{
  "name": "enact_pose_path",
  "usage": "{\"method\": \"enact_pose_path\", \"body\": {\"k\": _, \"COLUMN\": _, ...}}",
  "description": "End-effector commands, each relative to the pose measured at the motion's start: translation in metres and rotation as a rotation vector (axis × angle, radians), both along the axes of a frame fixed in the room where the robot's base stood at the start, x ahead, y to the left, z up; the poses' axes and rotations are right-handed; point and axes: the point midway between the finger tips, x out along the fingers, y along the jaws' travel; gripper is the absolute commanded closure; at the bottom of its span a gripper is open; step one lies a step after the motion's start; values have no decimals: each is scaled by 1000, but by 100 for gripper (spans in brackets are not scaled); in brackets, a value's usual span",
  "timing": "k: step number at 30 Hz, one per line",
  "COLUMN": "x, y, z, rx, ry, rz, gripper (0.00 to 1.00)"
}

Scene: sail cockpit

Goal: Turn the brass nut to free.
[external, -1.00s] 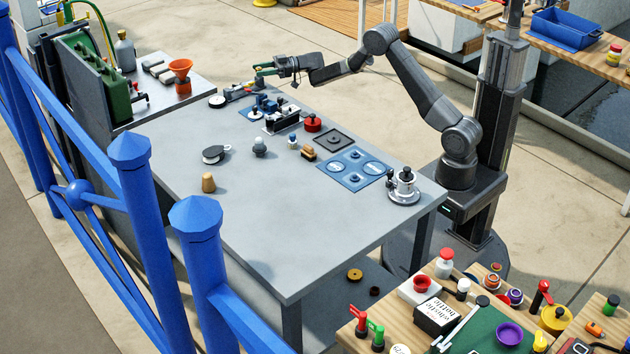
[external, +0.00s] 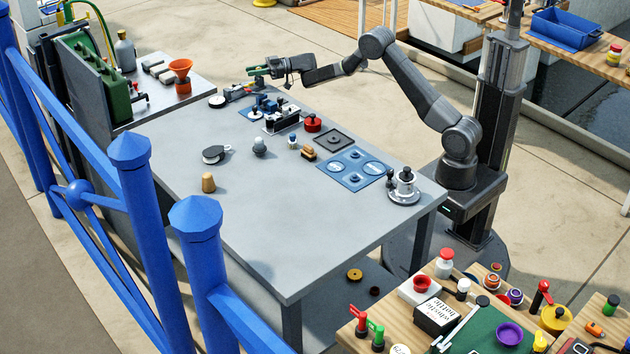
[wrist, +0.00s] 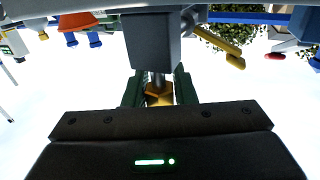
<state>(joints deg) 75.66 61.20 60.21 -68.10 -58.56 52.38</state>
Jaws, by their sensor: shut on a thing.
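The brass nut (wrist: 158,96) shows in the wrist view between the two dark green fingers of my gripper (wrist: 158,90). A metal stem rises from it to a grey block (wrist: 153,45) in that picture. My gripper is shut on the nut, with a finger on either side. In the external view my gripper (external: 258,73) is at the far edge of the grey table, and the nut is too small to tell there.
An orange funnel (external: 181,70) stands to the left. The table's near part is clear.

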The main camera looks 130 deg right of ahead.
Motion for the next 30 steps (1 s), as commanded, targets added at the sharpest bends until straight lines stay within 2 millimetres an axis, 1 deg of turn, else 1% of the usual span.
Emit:
{"method": "enact_pose_path", "body": {"k": 5, "x": -1, "y": 0, "z": 4, "rx": -1, "ry": 0, "rz": 39, "gripper": 99}}
{"method": "enact_pose_path", "body": {"k": 10, "x": 0, "y": 1, "z": 6, "rx": -1, "ry": 0, "rz": 129, "gripper": 99}}
{"method": "enact_pose_path", "body": {"k": 21, "x": 1, "y": 5, "z": 2, "rx": -2, "ry": 1, "rz": 385, "gripper": 99}}
{"method": "enact_pose_path", "body": {"k": 30, "x": 1, "y": 8, "z": 1, "rx": -3, "ry": 0, "rz": 510, "gripper": 99}}
